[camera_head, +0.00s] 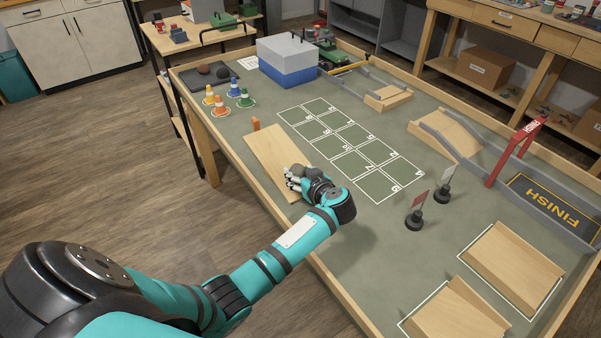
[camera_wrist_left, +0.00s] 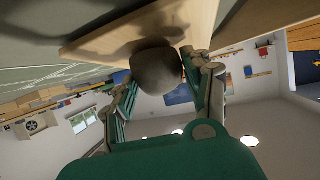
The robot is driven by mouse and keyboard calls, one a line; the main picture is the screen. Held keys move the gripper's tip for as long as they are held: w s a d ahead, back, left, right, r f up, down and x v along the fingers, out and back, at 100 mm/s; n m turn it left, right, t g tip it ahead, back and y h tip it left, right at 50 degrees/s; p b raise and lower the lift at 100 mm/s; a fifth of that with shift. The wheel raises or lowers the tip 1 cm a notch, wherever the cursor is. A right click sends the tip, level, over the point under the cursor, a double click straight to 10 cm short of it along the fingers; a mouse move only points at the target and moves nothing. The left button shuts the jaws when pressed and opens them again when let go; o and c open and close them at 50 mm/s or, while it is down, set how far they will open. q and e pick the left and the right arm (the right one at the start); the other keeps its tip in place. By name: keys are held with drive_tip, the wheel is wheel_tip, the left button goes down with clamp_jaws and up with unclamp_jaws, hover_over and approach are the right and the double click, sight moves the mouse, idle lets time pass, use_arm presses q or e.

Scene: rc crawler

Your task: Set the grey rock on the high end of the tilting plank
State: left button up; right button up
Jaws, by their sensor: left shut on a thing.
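The pale wooden plank (camera_head: 268,150) lies near the table's left edge, and my left gripper (camera_head: 294,178) is over its near end. The gripper is shut on the grey rock (camera_head: 298,170), which is partly hidden by the fingers. In the left wrist view, the rounded grey rock (camera_wrist_left: 157,72) sits between the two fingers (camera_wrist_left: 160,82), close against the plank face (camera_wrist_left: 110,38). I cannot tell whether the rock touches the plank. My right gripper is not in view.
A white-and-blue box (camera_head: 287,61) is at the back. A numbered grid (camera_head: 350,148) lies right of the plank. Two flag posts (camera_head: 415,218) stand farther right.

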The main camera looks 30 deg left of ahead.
use_arm(q)
drive_tip(key=o, duration=1.4)
drive_tip(key=shift+d, duration=0.1)
drive_tip(key=v, duration=1.2)
